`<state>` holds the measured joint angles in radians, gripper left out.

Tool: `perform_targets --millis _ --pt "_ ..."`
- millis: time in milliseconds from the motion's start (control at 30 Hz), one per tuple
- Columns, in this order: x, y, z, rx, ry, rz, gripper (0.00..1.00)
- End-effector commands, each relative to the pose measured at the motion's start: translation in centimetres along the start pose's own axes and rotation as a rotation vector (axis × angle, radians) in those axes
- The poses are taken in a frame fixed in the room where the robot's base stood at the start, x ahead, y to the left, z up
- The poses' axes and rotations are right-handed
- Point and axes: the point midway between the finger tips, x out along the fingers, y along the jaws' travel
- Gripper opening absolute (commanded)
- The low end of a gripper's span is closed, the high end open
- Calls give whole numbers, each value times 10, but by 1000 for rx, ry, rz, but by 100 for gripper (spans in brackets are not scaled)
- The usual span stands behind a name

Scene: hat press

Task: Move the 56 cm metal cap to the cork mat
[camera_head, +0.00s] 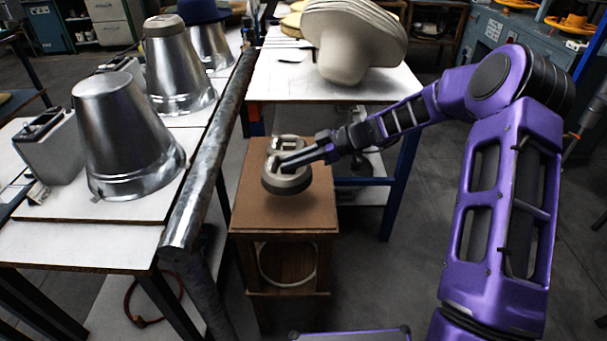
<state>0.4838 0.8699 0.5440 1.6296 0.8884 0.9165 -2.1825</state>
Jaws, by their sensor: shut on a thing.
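A brown cork-like mat (282,218) covers the top of a small wooden stand in the middle of the view. A round, dark-sided metal cap (287,184) with a pale top is over the mat, toward its middle. My gripper (288,163) reaches in from the right and is shut on this cap by its top. I cannot tell whether the cap touches the mat or is slightly above it. A second, similar pale round piece (287,142) shows just behind, at the mat's far edge, partly hidden. No size marking is readable.
Large metal cones (126,135) stand on the white table at the left, with a thick metal pipe (205,165) along its edge. Behind the stand, a table (275,80) holds a pale hat-shaped block (345,55). The mat's front is bare.

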Motion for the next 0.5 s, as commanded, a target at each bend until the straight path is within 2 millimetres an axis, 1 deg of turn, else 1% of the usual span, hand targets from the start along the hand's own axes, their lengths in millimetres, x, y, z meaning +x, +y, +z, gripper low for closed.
perform_targets --millis 33,100,233,367,500 --pt "0 1 -8 -22 1 -24 0" --pt "-1 1 -15 -34 2 -52 0" --pt "-3 1 -21 -48 3 -83 0" --pt "-1 0 -20 -50 4 -92 0" --pt "3 0 -13 -49 4 -92 0"
